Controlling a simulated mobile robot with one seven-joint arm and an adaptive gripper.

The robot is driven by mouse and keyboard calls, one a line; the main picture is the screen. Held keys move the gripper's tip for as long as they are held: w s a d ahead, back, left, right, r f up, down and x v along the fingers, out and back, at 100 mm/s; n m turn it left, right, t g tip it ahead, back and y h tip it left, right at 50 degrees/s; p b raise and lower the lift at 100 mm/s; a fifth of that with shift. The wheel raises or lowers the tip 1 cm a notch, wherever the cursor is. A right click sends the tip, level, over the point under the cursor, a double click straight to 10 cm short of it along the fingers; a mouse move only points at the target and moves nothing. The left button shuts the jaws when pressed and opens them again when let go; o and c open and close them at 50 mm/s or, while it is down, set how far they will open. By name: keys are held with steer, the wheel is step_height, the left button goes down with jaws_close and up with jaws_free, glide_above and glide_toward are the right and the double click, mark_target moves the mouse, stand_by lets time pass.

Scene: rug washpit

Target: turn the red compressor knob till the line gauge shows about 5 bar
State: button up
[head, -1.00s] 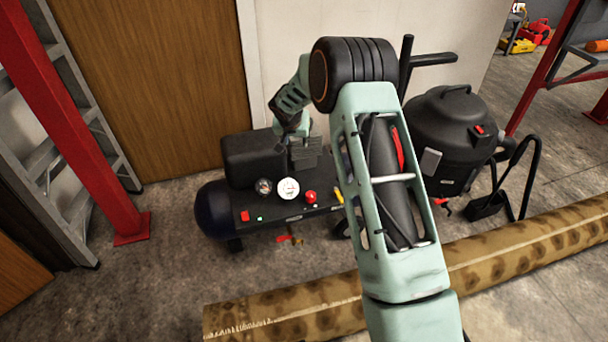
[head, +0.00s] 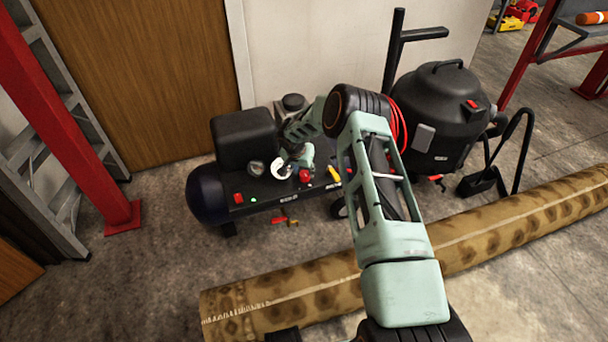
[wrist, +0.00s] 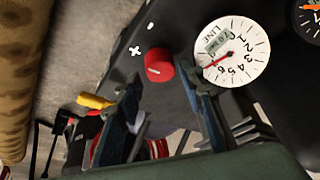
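The red compressor knob (head: 305,175) sits on the front panel of the compressor (head: 246,145), just right of the white line gauge (head: 281,171). My gripper (head: 298,157) is over the panel and partly covers the gauge. In the wrist view the knob (wrist: 158,65) lies ahead of the fingertips, roughly between them, with plus and minus marks beside it. The gauge (wrist: 238,45) is partly behind one finger. Its red needle points lower left, near the high figures; the exact reading is unclear. My gripper (wrist: 165,97) is open and empty, apart from the knob.
A dark gauge (head: 256,168), a red switch (head: 238,198) and a yellow lever (head: 334,173) share the panel area. A black vacuum (head: 440,120) stands to the right. A rolled spotted rug (head: 480,240) lies in front. A red post (head: 85,140) stands left.

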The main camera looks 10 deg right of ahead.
steer(key=shift+x, duration=1.2)
steer(key=shift+c, duration=0.2)
steer(key=c, duration=0.8)
steer(key=shift+c, duration=0.2)
steer(key=shift+b, duration=0.35)
steer(key=n+y, duration=0.1)
steer(key=n, duration=0.1)
steer(key=n+y+b, duration=0.1)
steer(key=n, duration=0.2)
steer(key=shift+d+t+b, duration=0.2)
steer(key=shift+t+b, duration=0.1)
steer(key=shift+t, duration=0.1)
steer(key=shift+n+y+b, duration=0.65)
steer(key=shift+n+y, duration=0.25)
steer(key=shift+n, duration=1.5)
